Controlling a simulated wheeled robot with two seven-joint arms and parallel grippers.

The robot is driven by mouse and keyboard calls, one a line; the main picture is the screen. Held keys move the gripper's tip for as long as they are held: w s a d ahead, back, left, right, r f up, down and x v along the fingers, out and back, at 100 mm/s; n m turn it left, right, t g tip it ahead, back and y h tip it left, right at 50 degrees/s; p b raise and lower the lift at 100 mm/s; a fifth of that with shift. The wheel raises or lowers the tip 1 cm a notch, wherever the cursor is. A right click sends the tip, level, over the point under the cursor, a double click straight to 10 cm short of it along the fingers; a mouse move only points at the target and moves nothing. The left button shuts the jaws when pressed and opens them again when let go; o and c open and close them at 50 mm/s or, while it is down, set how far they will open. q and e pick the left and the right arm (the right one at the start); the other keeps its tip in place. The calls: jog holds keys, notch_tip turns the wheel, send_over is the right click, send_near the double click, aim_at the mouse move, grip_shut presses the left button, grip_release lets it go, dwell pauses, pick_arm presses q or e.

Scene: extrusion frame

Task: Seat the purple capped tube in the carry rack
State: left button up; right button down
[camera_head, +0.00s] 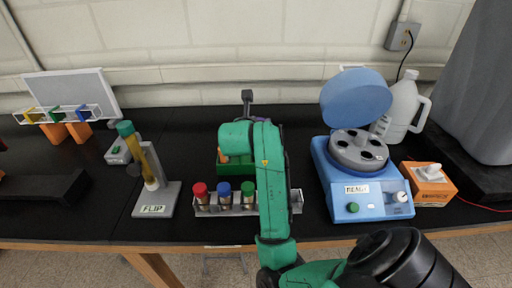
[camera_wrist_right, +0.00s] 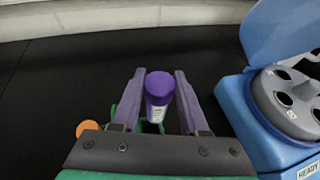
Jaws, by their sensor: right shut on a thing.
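My right gripper (camera_wrist_right: 159,88) has its two purple-grey fingers on either side of the purple capped tube (camera_wrist_right: 158,90) and is shut on it. The tube's cap faces the wrist camera, and a white label shows below it. In the head view my green right arm mostly hides the gripper and the tube, above the back of the bench. My left gripper is not in view.
A blue centrifuge (camera_head: 345,190) with raised lid stands right, beside an orange box (camera_head: 430,190). The FLIP stand (camera_head: 157,200) holds a yellow tube at left. Black bench lies clear between stand and rack.

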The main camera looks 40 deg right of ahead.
jog(key=f, duration=0.6)
jog(key=f+p, duration=0.1)
jog(key=f, duration=0.2)
jog(key=shift+w+a+f, duration=0.2)
jog(key=shift+w+a, duration=0.05)
jog(key=shift+f, duration=0.4)
jog(key=c, duration=0.7)
grip_release()
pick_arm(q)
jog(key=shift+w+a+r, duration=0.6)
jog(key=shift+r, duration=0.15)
